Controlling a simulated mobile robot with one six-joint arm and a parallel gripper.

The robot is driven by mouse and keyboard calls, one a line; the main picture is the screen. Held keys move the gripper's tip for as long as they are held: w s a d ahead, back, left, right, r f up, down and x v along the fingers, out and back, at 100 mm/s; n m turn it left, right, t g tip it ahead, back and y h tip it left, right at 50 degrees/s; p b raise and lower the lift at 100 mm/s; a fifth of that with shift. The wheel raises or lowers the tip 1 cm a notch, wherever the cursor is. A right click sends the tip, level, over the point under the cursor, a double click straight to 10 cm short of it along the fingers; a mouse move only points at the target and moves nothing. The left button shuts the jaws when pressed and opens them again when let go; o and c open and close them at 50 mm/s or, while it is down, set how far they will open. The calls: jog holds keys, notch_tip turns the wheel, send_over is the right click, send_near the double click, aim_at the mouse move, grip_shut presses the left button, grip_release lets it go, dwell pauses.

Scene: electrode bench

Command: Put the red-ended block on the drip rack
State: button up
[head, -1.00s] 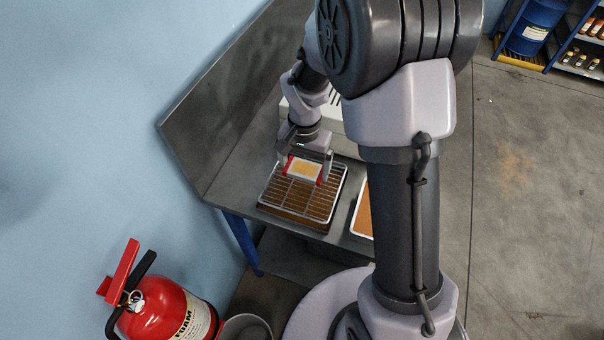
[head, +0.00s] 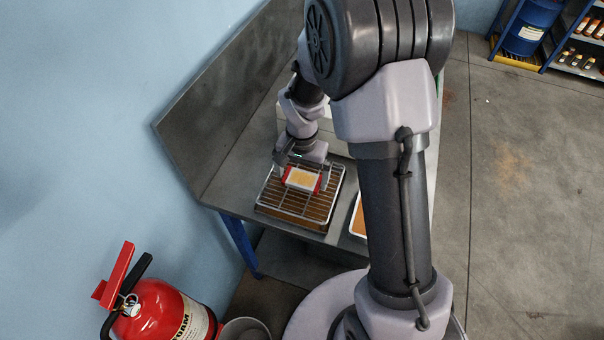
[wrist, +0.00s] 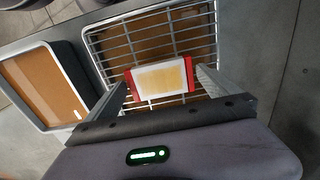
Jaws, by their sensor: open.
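The red-ended block (head: 302,179) is pale with a yellow-orange face and a red strip at each end. It lies over the wire drip rack (head: 268,203) on the bench, and appears to rest on its wires. My gripper (head: 301,174) is open, with one finger beside each red end. Exact contact under the block is hidden.
A white-rimmed tray with an orange-brown floor (wrist: 43,88) stands beside the rack. A pale box (head: 341,148) is behind my arm. A grey back panel (head: 215,115) edges the bench along the wall. A red extinguisher (head: 160,312) stands on the floor.

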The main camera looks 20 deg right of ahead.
notch_tip(320, 180, up, 12)
jog(key=p, duration=0.3)
notch_tip(320, 180, up, 6)
jog(key=t, duration=0.1)
send_over(302, 180)
jog(key=s, duration=0.2)
jog(key=s+a+r+n+t+y, duration=0.1)
jog(key=s+a+r+t, duration=0.1)
jog(key=s+r, duration=0.3)
jog(key=s+a+r+n+t+y, duration=0.1)
jog(key=s+r, duration=0.4)
jog(key=s, duration=0.7)
jog(key=shift+a+n+t, duration=0.35)
jog(key=shift+n+t, duration=0.05)
jog(key=shift+t, duration=0.5)
jog(key=shift+w+r, duration=0.1)
notch_tip(302, 180, down, 13)
jog(key=b, duration=1.3)
